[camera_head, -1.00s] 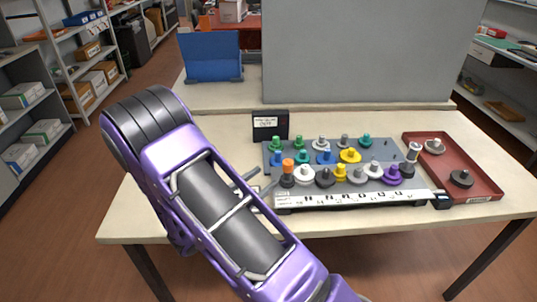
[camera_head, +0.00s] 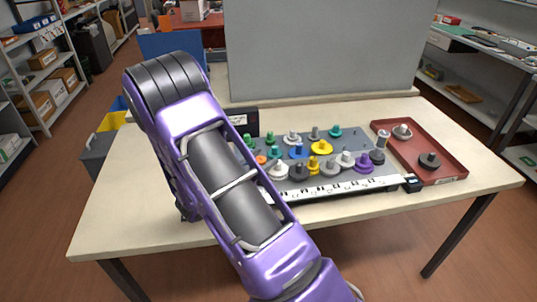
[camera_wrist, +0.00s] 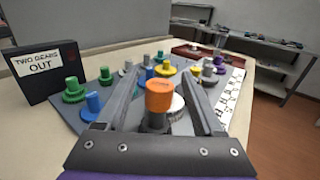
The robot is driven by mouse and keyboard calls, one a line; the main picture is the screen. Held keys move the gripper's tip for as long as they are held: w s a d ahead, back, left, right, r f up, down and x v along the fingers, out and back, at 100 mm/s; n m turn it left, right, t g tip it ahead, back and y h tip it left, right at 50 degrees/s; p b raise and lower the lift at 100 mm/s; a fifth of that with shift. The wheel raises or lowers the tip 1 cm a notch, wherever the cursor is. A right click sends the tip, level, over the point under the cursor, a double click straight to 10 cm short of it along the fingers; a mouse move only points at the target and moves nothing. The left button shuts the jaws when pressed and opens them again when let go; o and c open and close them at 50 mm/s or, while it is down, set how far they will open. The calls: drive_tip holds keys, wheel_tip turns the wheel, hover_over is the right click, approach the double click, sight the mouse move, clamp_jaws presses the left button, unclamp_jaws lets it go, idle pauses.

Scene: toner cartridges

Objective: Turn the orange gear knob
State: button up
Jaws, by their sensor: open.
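The orange gear knob (camera_wrist: 159,95) stands upright on a dark base in the wrist view, at the front corner of the grey gear board. Its orange top also shows in the head view (camera_head: 261,159), partly hidden by my arm. My gripper (camera_wrist: 165,90) is open in the wrist view, with one finger on each side of the orange knob. A gap shows between the knob and each finger, so it is not gripped. In the head view my purple arm hides the gripper. The grey board (camera_head: 335,147) carries several other coloured gears.
A white gear (camera_wrist: 177,106) stands close behind the orange knob. Blue (camera_wrist: 93,104) and green (camera_wrist: 73,90) gears stand to its left. A black sign reading "TWO GEARS OUT" (camera_wrist: 47,73) stands at the left.

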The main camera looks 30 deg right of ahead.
drive_tip(key=shift+x, duration=1.55)
clamp_jaws()
